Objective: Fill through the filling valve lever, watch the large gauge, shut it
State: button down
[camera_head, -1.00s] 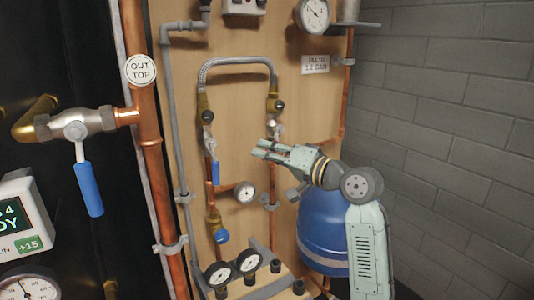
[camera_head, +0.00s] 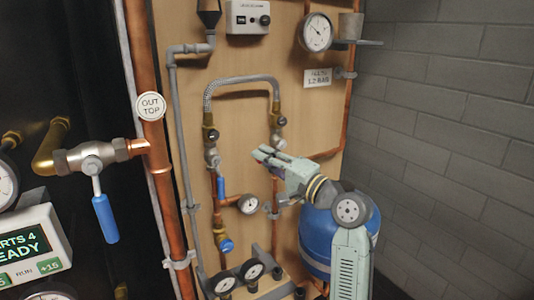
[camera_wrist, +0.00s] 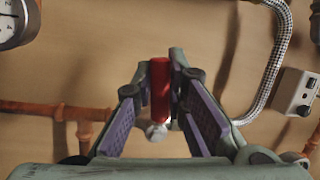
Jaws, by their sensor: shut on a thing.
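The filling valve lever is a red handle (camera_wrist: 160,88) on a small metal valve body, seen in the wrist view. My gripper (camera_wrist: 153,80) is shut on it, with the purple pads on both sides. In the head view my gripper (camera_head: 263,153) is at the right-hand pipe, just below a valve (camera_head: 278,142) under the braided hose; the red handle is hidden there.
A blue-handled valve (camera_head: 221,187), a small gauge (camera_head: 248,204) and a blue tank (camera_head: 325,240) are close below. A brick wall (camera_head: 450,150) bounds the right.

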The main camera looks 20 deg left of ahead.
jog(key=shift+r+m+t+p, duration=0.4)
jog(key=shift+r+m+p, duration=0.3)
jog(key=shift+m+p, duration=0.4)
jog(key=c, duration=1.6)
grip_release()
jog(key=v, duration=1.2)
jog(key=shift+f, duration=0.15)
